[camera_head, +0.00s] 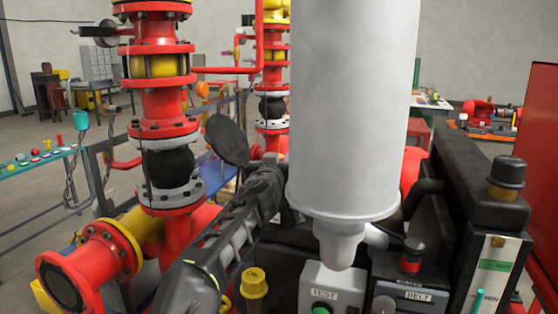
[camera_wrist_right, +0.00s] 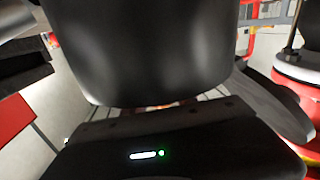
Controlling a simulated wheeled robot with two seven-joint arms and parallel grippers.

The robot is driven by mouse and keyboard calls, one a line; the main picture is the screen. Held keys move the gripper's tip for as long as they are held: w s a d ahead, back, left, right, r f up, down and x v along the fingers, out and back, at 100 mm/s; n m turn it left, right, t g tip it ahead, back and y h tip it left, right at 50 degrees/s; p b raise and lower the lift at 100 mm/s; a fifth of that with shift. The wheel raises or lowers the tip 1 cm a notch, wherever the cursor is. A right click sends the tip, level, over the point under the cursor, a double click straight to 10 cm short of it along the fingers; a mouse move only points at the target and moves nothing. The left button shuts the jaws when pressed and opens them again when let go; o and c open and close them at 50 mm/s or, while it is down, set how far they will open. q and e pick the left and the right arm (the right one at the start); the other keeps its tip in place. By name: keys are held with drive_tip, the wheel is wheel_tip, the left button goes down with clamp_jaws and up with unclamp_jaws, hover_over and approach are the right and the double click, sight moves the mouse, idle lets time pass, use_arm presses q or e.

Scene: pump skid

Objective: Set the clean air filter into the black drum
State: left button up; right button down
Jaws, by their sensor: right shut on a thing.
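My right gripper (camera_head: 256,172) shows as dark parts left of a big pale cylinder in the head view, at the upper end of a black ribbed limb. I cannot tell whether this black body is part of the drum or the filter. I cannot make out a clean air filter for sure. My left gripper is not in view.
The smooth pale grey cylinder (camera_head: 350,110) stands close in front and hides much behind it. A control box marked TEST (camera_head: 325,290) and black machinery lie below. Red flanged pipes (camera_head: 160,120) rise at left. A table with small parts (camera_head: 38,160) stands far left.

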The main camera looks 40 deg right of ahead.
drive_tip(key=shift+f, duration=0.2)
drive_tip(key=c, duration=1)
unclamp_jaws()
drive_tip(key=shift+r+p, duration=0.35)
drive_tip(key=shift+r, duration=0.1)
drive_tip(key=shift+r+p, duration=0.4)
drive_tip(key=shift+p, duration=0.1)
drive_tip(key=shift+s+a+f+b, duration=0.2)
drive_tip(key=shift+s+a+b, duration=0.2)
drive_tip(key=shift+a, duration=0.1)
drive_tip(key=shift+s+a+f+b, duration=0.15)
drive_tip(key=shift+s+a+b, duration=0.25)
drive_tip(key=shift+a, duration=0.05)
drive_tip(key=b+v, duration=0.2)
drive_tip(key=v, duration=0.7)
drive_tip(key=shift+s+a, duration=0.15)
drive_tip(key=shift+s, duration=0.05)
drive_tip(key=shift+r, duration=0.15)
